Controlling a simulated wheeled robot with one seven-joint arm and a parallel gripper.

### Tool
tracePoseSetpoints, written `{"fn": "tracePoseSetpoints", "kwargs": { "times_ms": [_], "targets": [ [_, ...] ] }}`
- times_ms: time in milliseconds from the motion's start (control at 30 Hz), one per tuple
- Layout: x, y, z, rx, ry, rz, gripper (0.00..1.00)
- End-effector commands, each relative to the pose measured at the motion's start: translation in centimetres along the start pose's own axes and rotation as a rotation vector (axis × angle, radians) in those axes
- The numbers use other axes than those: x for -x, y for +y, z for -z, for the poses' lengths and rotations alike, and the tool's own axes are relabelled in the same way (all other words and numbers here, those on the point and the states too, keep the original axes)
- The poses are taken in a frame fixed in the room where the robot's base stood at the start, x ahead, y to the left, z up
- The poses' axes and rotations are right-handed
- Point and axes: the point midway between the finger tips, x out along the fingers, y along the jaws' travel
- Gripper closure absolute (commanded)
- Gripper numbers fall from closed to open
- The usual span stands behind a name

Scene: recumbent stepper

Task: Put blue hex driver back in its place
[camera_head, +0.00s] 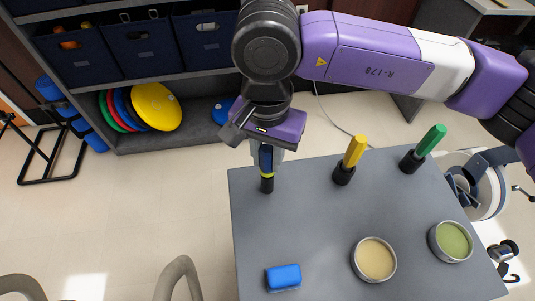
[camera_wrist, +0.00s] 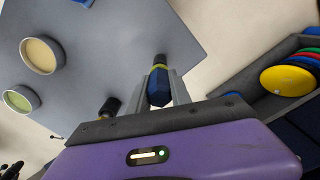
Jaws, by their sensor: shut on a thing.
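My gripper (camera_head: 266,153) is over the far left corner of the grey table, pointing down. It is shut on the handle of the blue hex driver (camera_wrist: 158,90), which also shows in the head view (camera_head: 266,158). The driver is about upright, with a yellow-green band (camera_wrist: 158,68) at the lower end of its handle. Directly below the band is a black cylindrical holder (camera_head: 267,184), also in the wrist view (camera_wrist: 160,59). The driver's lower end is hidden; I cannot tell how deep it sits in the holder.
Yellow (camera_head: 355,150) and green (camera_head: 431,140) drivers stand in black holders to the right. A blue block (camera_head: 283,277), a round tin of beige stuff (camera_head: 358,275) and one of green stuff (camera_head: 434,255) are nearer on the table (camera_head: 315,225). Shelves (camera_head: 200,75) stand behind.

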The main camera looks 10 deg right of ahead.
Motion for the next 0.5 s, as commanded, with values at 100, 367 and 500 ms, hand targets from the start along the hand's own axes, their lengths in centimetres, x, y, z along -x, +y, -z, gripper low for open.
{"fn": "tracePoseSetpoints", "kwargs": {
  "times_ms": [100, 367, 500],
  "targets": [
    [-0.62, 0.0, 0.01, 0.0, 0.0, 0.0, 1.0],
    [-0.92, -0.01, 0.02, 0.0, 0.0, 0.0, 0.58],
    [-0.93, 0.0, 0.01, 0.0, 0.0, 0.0, 0.5]
  ]
}}
